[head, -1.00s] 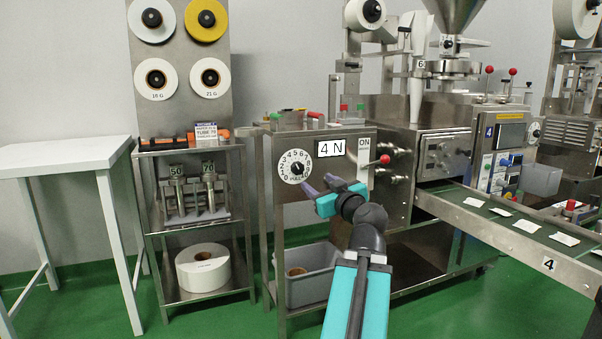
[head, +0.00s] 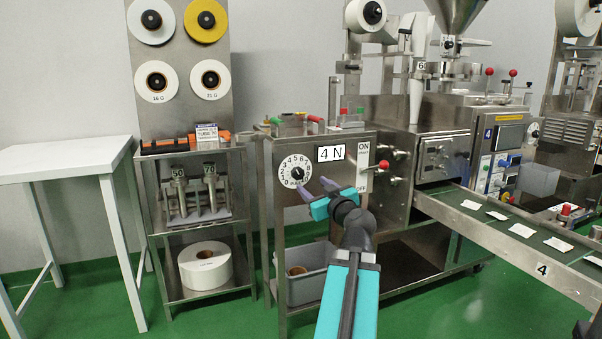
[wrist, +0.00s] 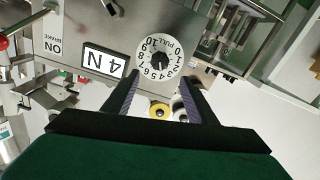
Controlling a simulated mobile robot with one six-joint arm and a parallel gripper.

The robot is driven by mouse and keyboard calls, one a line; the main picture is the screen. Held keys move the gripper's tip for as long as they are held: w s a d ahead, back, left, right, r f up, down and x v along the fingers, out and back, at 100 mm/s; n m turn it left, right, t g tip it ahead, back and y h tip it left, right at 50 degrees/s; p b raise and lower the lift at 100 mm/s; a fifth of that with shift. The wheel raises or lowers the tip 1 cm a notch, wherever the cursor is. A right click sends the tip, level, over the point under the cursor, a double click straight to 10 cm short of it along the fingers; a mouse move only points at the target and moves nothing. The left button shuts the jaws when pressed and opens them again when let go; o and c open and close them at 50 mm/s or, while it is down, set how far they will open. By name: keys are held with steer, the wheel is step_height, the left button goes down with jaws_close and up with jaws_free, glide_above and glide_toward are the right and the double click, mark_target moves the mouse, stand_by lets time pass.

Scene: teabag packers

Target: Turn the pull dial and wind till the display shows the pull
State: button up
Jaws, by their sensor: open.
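The pull dial (head: 297,171) is a round white numbered plate with a black knob on the steel cabinet front. In the wrist view the dial (wrist: 160,57) shows its black centre knob, with the numbers upside down. The display (head: 331,152) is a white plate right of the dial and reads 4 N; it also shows in the wrist view (wrist: 105,62). My gripper (head: 315,185) is open and empty, just below and right of the dial in the head view. In the wrist view my gripper's fingertips (wrist: 160,82) lie apart below the dial, seemingly clear of the knob.
A brake lever with a red knob (head: 384,155) stands beside an ON/OFF plate (head: 363,165), right of the display. A conveyor (head: 520,232) with several teabags runs at the right. A shelf rack (head: 190,145) and a white table (head: 65,158) stand left. A grey bin (head: 307,288) sits below.

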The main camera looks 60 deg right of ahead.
mark_target(298, 174)
steer(key=shift+p+x, duration=0.95)
steer(key=shift+p, duration=2.8)
steer(key=shift+p+x, duration=2.2)
steer(key=shift+x, duration=1.95)
steer(key=shift+s, duration=0.1)
steer(key=shift+f, duration=0.1)
steer(key=c, duration=1.1)
